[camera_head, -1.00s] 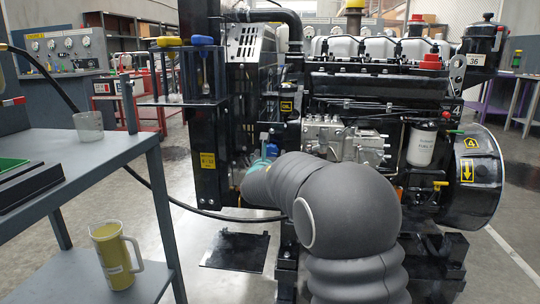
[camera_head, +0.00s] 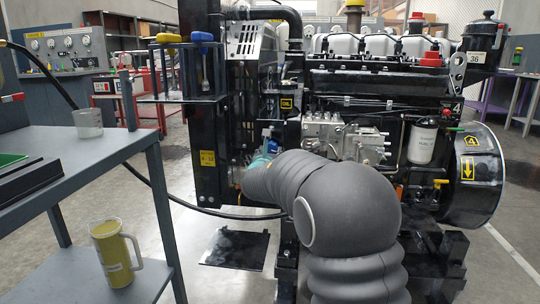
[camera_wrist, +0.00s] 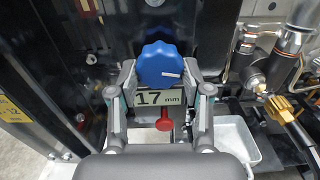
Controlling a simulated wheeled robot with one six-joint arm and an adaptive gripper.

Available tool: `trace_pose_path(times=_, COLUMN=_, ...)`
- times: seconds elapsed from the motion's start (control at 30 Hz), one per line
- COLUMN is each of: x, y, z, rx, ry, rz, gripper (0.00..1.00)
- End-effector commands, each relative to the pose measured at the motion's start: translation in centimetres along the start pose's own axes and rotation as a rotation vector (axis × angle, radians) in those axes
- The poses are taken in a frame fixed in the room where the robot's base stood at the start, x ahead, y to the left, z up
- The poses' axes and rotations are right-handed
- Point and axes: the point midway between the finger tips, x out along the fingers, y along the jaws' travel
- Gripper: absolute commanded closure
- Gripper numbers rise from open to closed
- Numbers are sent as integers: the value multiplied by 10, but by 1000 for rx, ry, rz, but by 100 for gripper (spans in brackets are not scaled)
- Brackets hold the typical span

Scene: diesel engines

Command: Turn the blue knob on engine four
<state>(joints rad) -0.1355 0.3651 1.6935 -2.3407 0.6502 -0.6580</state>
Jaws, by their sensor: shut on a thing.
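The blue knob (camera_wrist: 160,65) is a lobed blue wheel with a small white mark, in the upper middle of the wrist view. My gripper (camera_wrist: 160,75) has one finger on each side of the knob, closed against its left and right edges. A label reading "17 mm" (camera_wrist: 160,97) sits just below the knob, and a red part (camera_wrist: 164,122) is below that. Engine four (camera_head: 375,100) fills the middle and right of the head view, with a yellow 4 on its round housing.
In the wrist view, brass fittings (camera_wrist: 285,105) and a white tray (camera_wrist: 235,140) lie to the right of my gripper. A black plate (camera_head: 234,250) lies on the floor.

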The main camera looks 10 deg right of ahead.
Motion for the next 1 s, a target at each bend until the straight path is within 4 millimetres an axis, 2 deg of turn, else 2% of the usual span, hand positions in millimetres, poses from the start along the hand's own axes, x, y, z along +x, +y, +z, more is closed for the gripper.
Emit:
trace_pose_path(times=0.27, x=0, y=0, z=-4, rx=184, ry=-3, rz=0, gripper=86)
trace_pose_path(times=1.0, x=0, y=3, z=1, rx=884, ry=0, rz=0, gripper=86)
